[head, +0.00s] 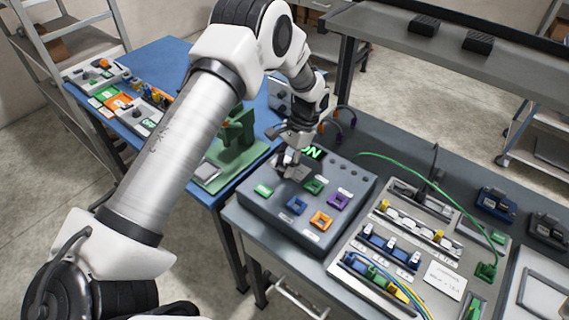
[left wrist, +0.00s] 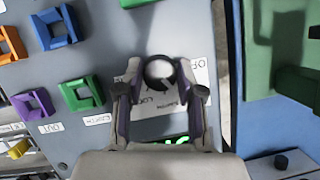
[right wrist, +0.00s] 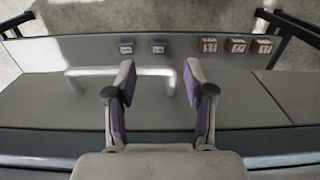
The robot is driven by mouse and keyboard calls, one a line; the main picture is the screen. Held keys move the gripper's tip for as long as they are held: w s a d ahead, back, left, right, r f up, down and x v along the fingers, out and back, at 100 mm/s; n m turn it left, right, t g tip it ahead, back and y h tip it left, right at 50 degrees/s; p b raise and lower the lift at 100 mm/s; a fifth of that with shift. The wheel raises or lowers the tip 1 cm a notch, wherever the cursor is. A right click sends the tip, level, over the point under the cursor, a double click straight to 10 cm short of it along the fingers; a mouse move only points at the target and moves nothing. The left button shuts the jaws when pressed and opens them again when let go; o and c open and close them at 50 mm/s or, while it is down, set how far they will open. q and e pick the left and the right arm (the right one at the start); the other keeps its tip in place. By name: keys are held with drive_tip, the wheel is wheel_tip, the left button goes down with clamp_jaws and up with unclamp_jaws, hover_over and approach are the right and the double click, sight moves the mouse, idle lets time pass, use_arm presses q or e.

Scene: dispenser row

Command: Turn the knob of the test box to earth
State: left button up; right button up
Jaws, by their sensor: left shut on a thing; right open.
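The test box (head: 262,207) is a grey box with coloured square sockets and a lit green display (head: 311,152). My left gripper (head: 290,167) is over its far left part and hides the knob in the head view. In the left wrist view the round dark knob (left wrist: 159,72) sits between the fingertips of my left gripper (left wrist: 160,78), which is shut on it. A white label (left wrist: 198,78) with partly covered position words lies around the knob. I cannot clearly tell which word the knob points to. My right gripper (right wrist: 159,88) is open and empty.
A panel with terminal rows (head: 398,245) and cables stands right of the box. A green cable (head: 410,162) runs across behind it. The blue table (head: 165,60) at left holds a green stand (head: 235,150). A shelf (head: 440,55) overhangs the bench's back.

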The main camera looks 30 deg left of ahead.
use_arm(q)
drive_tip(key=m+y, duration=0.1)
drive_tip(key=m, duration=0.2)
drive_tip(key=m+t+y, duration=0.1)
drive_tip(key=m, duration=0.1)
drive_tip(key=shift+s+d+f+m, duration=0.1)
drive_tip(key=shift+s+f+m, duration=0.05)
drive_tip(key=shift+m, duration=0.25)
idle(0.3)
drive_tip(key=o, duration=1.1)
drive_tip(key=shift+o, duration=0.2)
drive_tip(key=v, duration=1.2)
